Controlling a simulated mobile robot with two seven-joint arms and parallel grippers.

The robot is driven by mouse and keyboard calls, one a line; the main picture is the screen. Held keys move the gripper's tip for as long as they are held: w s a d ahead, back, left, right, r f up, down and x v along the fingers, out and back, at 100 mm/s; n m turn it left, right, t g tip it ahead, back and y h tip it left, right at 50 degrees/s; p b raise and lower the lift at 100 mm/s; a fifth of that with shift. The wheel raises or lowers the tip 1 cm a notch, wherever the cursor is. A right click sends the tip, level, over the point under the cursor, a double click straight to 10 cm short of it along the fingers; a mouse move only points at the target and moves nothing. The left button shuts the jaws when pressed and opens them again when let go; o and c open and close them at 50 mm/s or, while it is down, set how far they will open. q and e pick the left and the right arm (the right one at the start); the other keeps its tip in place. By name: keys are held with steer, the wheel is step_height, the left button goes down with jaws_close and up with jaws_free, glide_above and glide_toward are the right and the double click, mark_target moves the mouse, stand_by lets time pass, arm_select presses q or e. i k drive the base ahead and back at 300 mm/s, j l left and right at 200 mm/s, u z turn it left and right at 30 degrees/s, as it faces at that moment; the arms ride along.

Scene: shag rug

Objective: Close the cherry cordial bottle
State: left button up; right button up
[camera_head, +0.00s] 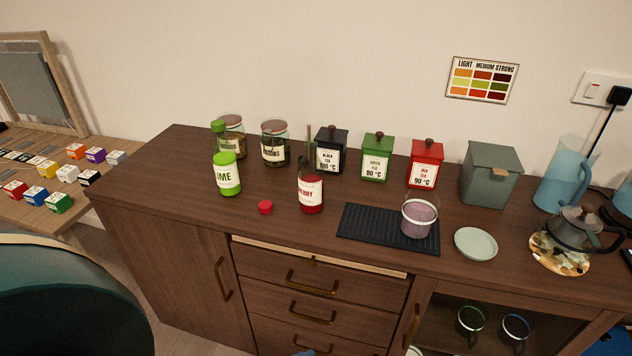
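The cherry cordial bottle (311,192) stands upright on the brown sideboard (190,215), left of the black ribbed mat. It has a red body, a white label ending in "RRY" and a slim neck. No red cap shows on its top. A small red cap (265,207) lies on the sideboard just left of the bottle, apart from it and close to the front edge. Neither of my grippers is in view.
A green-capped lime bottle (228,175) stands left of the red cap. Glass jars (275,150) and tea tins, black (330,155), green (376,160) and red (424,168), stand behind. A purple-filled glass (418,217) is on the black mat (365,228).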

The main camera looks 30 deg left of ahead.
mark_target(311, 169)
steer(key=u, duration=1.3)
